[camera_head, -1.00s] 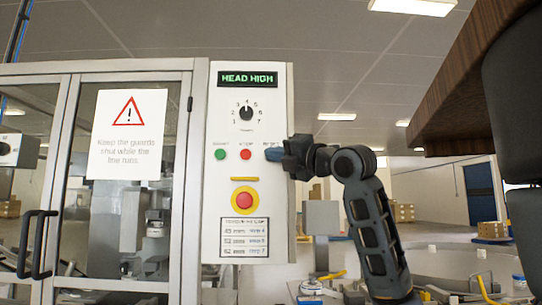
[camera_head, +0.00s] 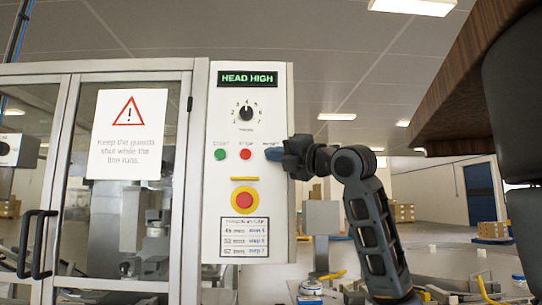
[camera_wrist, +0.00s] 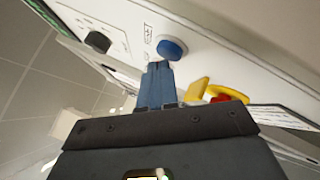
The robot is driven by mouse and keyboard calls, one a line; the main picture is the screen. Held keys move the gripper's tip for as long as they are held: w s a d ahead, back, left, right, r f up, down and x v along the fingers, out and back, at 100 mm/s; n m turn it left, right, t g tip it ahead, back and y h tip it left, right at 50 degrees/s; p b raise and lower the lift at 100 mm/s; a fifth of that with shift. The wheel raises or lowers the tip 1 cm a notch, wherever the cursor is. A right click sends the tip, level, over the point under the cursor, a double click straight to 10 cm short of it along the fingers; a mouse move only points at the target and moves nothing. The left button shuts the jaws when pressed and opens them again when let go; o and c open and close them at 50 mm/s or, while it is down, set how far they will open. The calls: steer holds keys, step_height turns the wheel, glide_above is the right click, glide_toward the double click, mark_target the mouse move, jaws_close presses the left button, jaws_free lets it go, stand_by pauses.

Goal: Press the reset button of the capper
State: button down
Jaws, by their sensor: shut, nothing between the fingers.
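The capper's control panel (camera_head: 219,205) is a white upright face with a green display (camera_head: 248,79) reading "HEAD HIGH". The blue reset button shows in the wrist view (camera_wrist: 172,48) near the top middle. In the head view it is mostly hidden behind my gripper, with blue at the fingers' left end. My gripper (camera_head: 272,154) is at the panel's right edge, level with the button row. In the wrist view its blue fingers (camera_wrist: 159,68) are shut and empty, with their tips just below the blue button. I cannot tell whether they touch it.
A green start button (camera_head: 220,154) and a red stop button (camera_head: 246,154) sit left of my gripper. A numbered dial (camera_head: 246,113) is above, and a red emergency stop (camera_head: 244,200) on yellow is below. Glazed guard doors (camera_head: 60,215) stand left.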

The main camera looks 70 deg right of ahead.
steer(key=shift+w+d, duration=0.15)
steer(key=shift+d, duration=0.2)
steer(key=shift+a, duration=0.1)
steer(key=shift+s+a+b, duration=0.2)
steer(key=shift+a+b, duration=0.05)
steer(key=shift+b, duration=0.1)
steer(key=s+a, duration=0.2)
steer(key=a, duration=0.3)
steer(key=shift+s+a, duration=0.15)
steer(key=shift+a, duration=0.15)
stand_by(0.4)
stand_by(0.4)
